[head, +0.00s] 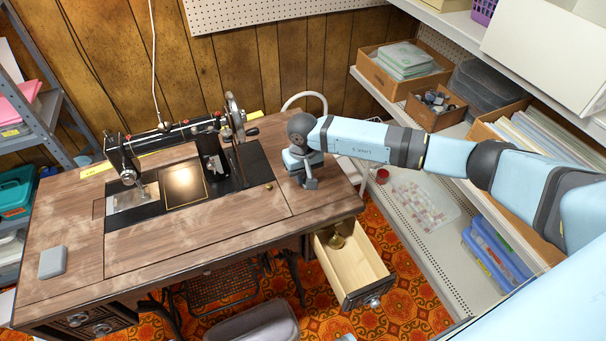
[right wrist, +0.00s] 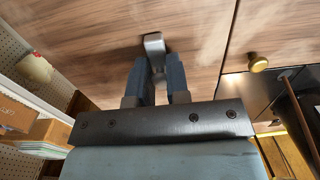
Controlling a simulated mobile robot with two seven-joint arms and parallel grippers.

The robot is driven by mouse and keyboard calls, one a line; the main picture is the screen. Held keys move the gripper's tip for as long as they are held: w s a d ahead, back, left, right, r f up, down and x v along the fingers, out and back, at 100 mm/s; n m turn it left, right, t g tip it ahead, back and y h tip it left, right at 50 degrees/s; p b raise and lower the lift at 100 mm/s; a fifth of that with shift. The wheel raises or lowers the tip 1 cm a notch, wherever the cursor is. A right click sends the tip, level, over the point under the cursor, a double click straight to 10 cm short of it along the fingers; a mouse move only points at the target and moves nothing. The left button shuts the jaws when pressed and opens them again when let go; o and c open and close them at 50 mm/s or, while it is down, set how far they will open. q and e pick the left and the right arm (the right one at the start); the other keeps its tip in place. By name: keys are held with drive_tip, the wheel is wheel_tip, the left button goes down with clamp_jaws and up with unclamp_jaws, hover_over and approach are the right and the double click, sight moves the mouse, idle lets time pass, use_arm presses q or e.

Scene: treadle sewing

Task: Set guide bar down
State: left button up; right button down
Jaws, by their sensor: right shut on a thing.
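My right gripper (head: 309,178) is over the right end of the wooden sewing table (head: 230,235), fingers pointing down. In the right wrist view, its two dark fingers (right wrist: 158,82) are shut on the guide bar (right wrist: 154,44), a small grey metal piece that sticks out past the fingertips. The bar is very close to the wood; I cannot tell whether it touches. Most of the bar is hidden between the fingers, and in the head view I cannot pick it out clearly from the gripper. My left gripper is not in view.
The black sewing machine (head: 210,150) stands left of my right gripper. An open drawer (head: 350,270) with a brass item juts out at the table's front right. A grey box (head: 52,262) lies at the table's left. Shelves (head: 425,235) stand at the right. The front tabletop is clear.

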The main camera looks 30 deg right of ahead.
drive_tip(key=shift+f+b, duration=0.25)
drive_tip(key=shift+b, duration=0.1)
drive_tip(key=c, duration=1.1)
unclamp_jaws()
drive_tip(key=shift+r, duration=0.1)
drive_tip(key=shift+r, duration=0.1)
